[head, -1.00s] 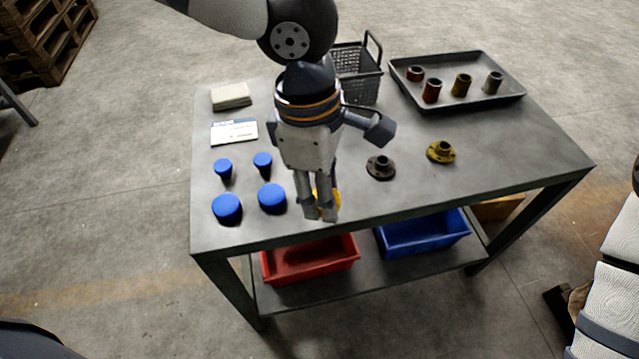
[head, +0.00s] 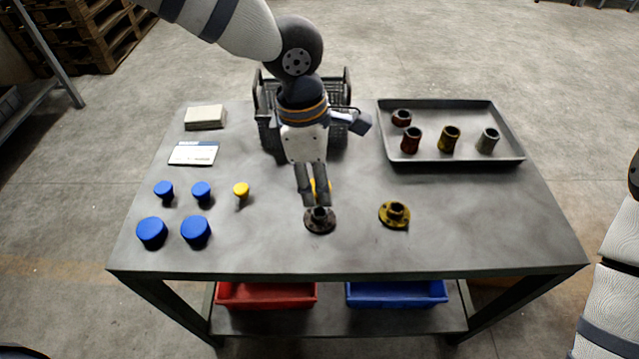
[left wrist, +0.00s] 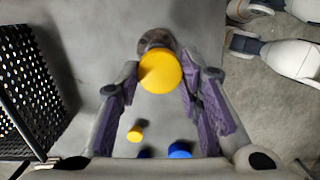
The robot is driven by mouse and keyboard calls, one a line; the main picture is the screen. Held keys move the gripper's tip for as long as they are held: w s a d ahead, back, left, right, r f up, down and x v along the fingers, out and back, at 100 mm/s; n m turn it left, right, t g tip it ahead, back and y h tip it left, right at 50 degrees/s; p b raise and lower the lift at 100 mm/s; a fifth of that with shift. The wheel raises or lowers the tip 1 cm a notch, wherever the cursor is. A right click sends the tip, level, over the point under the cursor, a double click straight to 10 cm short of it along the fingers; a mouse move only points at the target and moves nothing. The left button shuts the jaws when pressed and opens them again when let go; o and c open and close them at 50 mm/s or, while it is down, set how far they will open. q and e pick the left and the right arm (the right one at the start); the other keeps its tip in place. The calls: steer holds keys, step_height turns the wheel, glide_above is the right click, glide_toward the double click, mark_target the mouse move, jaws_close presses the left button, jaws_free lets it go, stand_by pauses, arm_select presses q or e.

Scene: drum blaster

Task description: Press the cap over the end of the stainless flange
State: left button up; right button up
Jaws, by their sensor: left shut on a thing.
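My left gripper (head: 316,198) is shut on a yellow cap (left wrist: 161,72), which sits between its two fingers. In the head view the fingers mostly hide this cap (head: 322,186). A dark grey flange (head: 320,221) with a short upright hub stands on the table close to the fingertips. In the left wrist view this flange (left wrist: 154,40) shows just beyond the cap, partly covered by it; contact cannot be told. A yellowish flange (head: 394,215) stands to its right. Neither flange looks clearly like bright stainless steel. My right gripper is not in view.
Blue caps (head: 196,230) and a small yellow cap (head: 241,189) stand on the left of the table (head: 270,250). A black basket (head: 335,95) is behind the gripper. The front right is clear.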

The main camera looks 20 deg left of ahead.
mark_target(318, 202)
arm_select(q)
steer(key=shift+w+d+f, duration=0.1)
steer(key=shift+w+f, duration=0.05)
steer(key=shift+w, duration=0.15)
step_height(318, 202, down, 5)
steer(key=shift+s+r+b, duration=0.1)
steer(key=shift+r+b, duration=0.1)
steer(key=shift+b, duration=0.55)
steer(key=shift+f, duration=0.4)
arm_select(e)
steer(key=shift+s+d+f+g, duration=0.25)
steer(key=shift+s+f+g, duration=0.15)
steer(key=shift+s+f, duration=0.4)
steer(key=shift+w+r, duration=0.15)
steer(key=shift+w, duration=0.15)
arm_select(q)
steer(key=shift+f, duration=0.45)
steer(key=shift+f, duration=0.3)
stand_by(0.5)
